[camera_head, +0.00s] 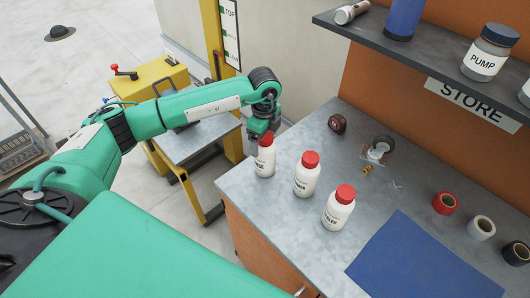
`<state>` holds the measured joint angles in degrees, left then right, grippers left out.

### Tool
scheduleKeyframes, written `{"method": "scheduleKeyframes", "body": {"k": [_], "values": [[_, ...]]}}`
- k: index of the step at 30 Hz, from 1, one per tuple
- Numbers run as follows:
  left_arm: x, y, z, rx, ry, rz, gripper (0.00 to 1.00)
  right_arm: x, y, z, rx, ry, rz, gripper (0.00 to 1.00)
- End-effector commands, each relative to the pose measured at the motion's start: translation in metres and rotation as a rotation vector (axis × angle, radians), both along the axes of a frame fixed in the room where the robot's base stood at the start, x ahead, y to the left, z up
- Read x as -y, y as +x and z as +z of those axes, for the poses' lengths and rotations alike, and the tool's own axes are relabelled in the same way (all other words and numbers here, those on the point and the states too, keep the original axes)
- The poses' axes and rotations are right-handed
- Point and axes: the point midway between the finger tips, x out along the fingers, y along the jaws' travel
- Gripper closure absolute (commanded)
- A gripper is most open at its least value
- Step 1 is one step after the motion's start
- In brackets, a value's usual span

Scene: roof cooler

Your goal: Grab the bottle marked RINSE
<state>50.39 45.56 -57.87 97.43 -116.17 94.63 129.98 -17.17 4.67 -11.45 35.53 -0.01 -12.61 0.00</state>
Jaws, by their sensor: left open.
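Three white bottles with red caps stand upright in a slanting row on the grey worktop (241,187). The leftmost bottle (264,163) stands near the worktop's left edge; its small dark label is turned partly away and seems to end in "SE", though I cannot read it surely. The middle bottle (305,180) and the right bottle (338,212) have labels too small to read. My left gripper (264,133) is open and points down right at the leftmost bottle's cap, partly covering it. Whether the fingers touch the cap is hidden. My right gripper is not in view.
A tape measure (337,124) and a caster wheel (379,148) lie behind the bottles. A blue mat (424,262) and several tape rolls (481,228) are at the right. A dark shelf (425,45) overhangs the back, holding a PUMP jar (489,58).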

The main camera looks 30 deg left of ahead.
Motion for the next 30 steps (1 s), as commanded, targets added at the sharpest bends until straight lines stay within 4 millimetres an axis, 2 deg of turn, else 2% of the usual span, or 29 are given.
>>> {"method": "scheduleKeyframes", "body": {"k": [4,10,11,18,20,30], "values": [[0.0003,-0.0007,-0.0102,0.0,0.0,-0.002,0.13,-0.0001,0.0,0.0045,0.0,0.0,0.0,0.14],[0.0004,-0.0005,-0.0113,0.0,0.0,-0.002,0.13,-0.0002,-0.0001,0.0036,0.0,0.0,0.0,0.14],[0.0004,-0.0005,-0.0113,0.0,0.0,-0.002,0.17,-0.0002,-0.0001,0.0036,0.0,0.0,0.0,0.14],[0.0004,-0.0004,-0.0109,0.0,0.0,-0.002,0.64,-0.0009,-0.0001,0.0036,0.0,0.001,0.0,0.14],[0.0005,-0.0004,-0.0107,0.001,0.0,-0.002,0.73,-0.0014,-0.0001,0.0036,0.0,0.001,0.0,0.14],[0.0005,0.0001,-0.0066,0.002,-0.001,-0.001,0.73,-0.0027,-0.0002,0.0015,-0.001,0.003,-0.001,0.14]]}}
